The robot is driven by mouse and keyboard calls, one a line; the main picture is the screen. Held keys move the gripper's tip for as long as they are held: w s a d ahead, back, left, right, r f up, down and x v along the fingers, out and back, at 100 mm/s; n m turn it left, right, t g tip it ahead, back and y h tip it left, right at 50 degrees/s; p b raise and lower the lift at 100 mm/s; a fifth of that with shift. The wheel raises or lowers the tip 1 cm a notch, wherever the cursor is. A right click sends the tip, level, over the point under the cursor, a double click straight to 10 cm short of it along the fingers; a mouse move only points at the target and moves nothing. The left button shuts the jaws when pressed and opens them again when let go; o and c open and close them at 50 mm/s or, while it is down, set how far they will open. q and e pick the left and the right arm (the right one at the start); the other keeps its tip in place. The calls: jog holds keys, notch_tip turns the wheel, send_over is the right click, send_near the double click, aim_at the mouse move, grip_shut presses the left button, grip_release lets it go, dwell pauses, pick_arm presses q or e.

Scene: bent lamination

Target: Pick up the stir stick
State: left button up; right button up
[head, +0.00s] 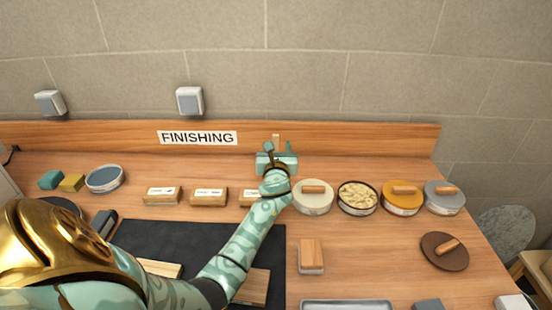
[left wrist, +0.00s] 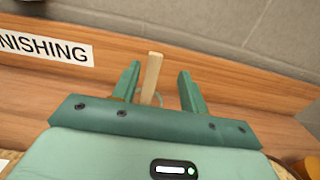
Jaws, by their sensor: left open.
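The stir stick (head: 276,140) is a pale wooden stick standing near the back board, just beyond my left gripper. In the left wrist view the stir stick (left wrist: 152,76) stands nearly upright and shows between the two green fingers, closer to the left one. My left gripper (head: 279,147) is open, with its fingers pointing toward the back board; it also shows in the left wrist view (left wrist: 159,71). The lower end of the stick is hidden behind the gripper body. A faint curved rim shows around its lower part. I cannot tell whether a finger touches it. My right gripper is not in view.
Round tubs stand right of my left arm: one cream-lidded (head: 313,200), one open with pale contents (head: 357,198), one orange-lidded (head: 402,199), one grey-lidded (head: 444,199). Labelled wooden blocks (head: 208,196) stand left. A dark mat (head: 150,238) lies in front. A brown disc (head: 444,252) lies right.

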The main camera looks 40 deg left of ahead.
aim_at(275, 139)
pick_arm(q)
jog(key=shift+w+a, duration=0.15)
jog(key=shift+a, duration=0.1)
jog(key=b+x, duration=0.1)
jog(key=x, duration=0.3)
jog(key=shift+a+f+b, duration=0.1)
jog(key=shift+a+b, duration=0.3)
jog(key=shift+a, duration=0.05)
jog(key=shift+w, duration=0.15)
grip_shut()
